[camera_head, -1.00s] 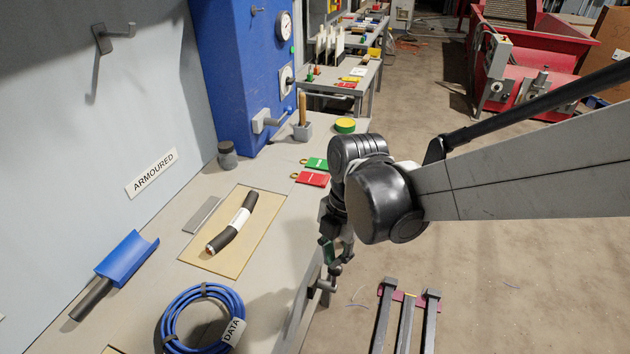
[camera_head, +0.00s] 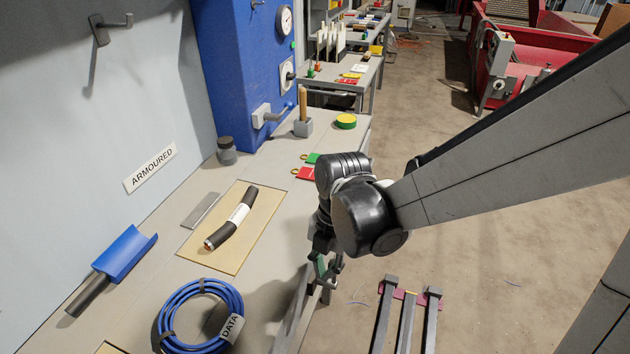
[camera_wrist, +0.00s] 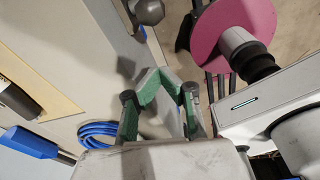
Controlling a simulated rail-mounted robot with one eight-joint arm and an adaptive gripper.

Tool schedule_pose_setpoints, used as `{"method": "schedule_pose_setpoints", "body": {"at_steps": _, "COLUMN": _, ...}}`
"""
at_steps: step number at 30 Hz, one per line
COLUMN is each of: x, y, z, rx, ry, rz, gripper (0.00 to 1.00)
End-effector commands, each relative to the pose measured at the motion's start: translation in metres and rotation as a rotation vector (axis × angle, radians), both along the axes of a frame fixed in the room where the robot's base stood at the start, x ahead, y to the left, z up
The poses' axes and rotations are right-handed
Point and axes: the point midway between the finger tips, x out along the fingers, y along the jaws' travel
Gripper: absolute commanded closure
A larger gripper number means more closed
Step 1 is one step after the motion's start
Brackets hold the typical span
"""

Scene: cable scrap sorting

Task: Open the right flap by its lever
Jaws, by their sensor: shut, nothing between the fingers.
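My gripper (camera_head: 327,284) is shut and empty, pointing down at the right edge of the grey bench. In the wrist view its green fingers (camera_wrist: 158,80) come together at the tips. Grey metal parts show close to the fingers at the bench edge in the head view, but the gripper partly hides them. I cannot tell whether one is the lever, or whether the fingers touch it. A dark rounded knob (camera_wrist: 148,11) shows beyond the fingertips at the top of the wrist view. I cannot make out the right flap.
On the bench lie a blue cable coil (camera_head: 237,300) tagged DATA, a black cable piece (camera_head: 224,231) on a tan board (camera_head: 262,232), a blue scoop (camera_head: 128,252), and red (camera_head: 306,173) and green tags. Dark posts (camera_head: 407,322) stand on the floor right of the bench.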

Motion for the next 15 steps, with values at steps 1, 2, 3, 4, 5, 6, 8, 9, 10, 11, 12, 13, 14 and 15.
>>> {"method": "schedule_pose_setpoints", "body": {"at_steps": 1, "x": -0.001, "y": 0.001, "z": -0.012, "rx": 0.0, "ry": 0.0, "rz": 0.001, "gripper": 1.0}}
{"method": "schedule_pose_setpoints", "body": {"at_steps": 2, "x": -0.001, "y": 0.002, "z": -0.018, "rx": 0.0, "ry": 0.0, "rz": 0.001, "gripper": 1.0}}
{"method": "schedule_pose_setpoints", "body": {"at_steps": 3, "x": -0.002, "y": 0.003, "z": -0.024, "rx": 0.0, "ry": 0.0, "rz": 0.002, "gripper": 1.0}}
{"method": "schedule_pose_setpoints", "body": {"at_steps": 4, "x": -0.002, "y": 0.003, "z": -0.029, "rx": 0.0, "ry": 0.0, "rz": 0.002, "gripper": 1.0}}
{"method": "schedule_pose_setpoints", "body": {"at_steps": 5, "x": -0.003, "y": 0.004, "z": -0.034, "rx": 0.0, "ry": 0.0, "rz": 0.002, "gripper": 1.0}}
{"method": "schedule_pose_setpoints", "body": {"at_steps": 6, "x": -0.003, "y": 0.005, "z": -0.041, "rx": 0.0, "ry": 0.0, "rz": 0.001, "gripper": 1.0}}
{"method": "schedule_pose_setpoints", "body": {"at_steps": 8, "x": -0.004, "y": 0.006, "z": -0.05, "rx": 0.0, "ry": 0.0, "rz": 0.001, "gripper": 1.0}}
{"method": "schedule_pose_setpoints", "body": {"at_steps": 9, "x": -0.005, "y": 0.006, "z": -0.056, "rx": 0.0, "ry": 0.0, "rz": 0.001, "gripper": 1.0}}
{"method": "schedule_pose_setpoints", "body": {"at_steps": 10, "x": -0.005, "y": 0.007, "z": -0.06, "rx": 0.0, "ry": 0.0, "rz": 0.0, "gripper": 1.0}}
{"method": "schedule_pose_setpoints", "body": {"at_steps": 11, "x": -0.006, "y": 0.007, "z": -0.064, "rx": 0.0, "ry": 0.0, "rz": 0.0, "gripper": 1.0}}
{"method": "schedule_pose_setpoints", "body": {"at_steps": 12, "x": -0.003, "y": 0.005, "z": -0.064, "rx": 0.001, "ry": 0.0, "rz": -0.002, "gripper": 1.0}}
{"method": "schedule_pose_setpoints", "body": {"at_steps": 13, "x": 0.002, "y": 0.002, "z": -0.062, "rx": 0.001, "ry": 0.0, "rz": -0.003, "gripper": 1.0}}
{"method": "schedule_pose_setpoints", "body": {"at_steps": 14, "x": 0.005, "y": -0.001, "z": -0.06, "rx": 0.0, "ry": 0.0, "rz": -0.004, "gripper": 1.0}}
{"method": "schedule_pose_setpoints", "body": {"at_steps": 15, "x": 0.009, "y": -0.004, "z": -0.059, "rx": 0.0, "ry": 0.0, "rz": -0.004, "gripper": 1.0}}
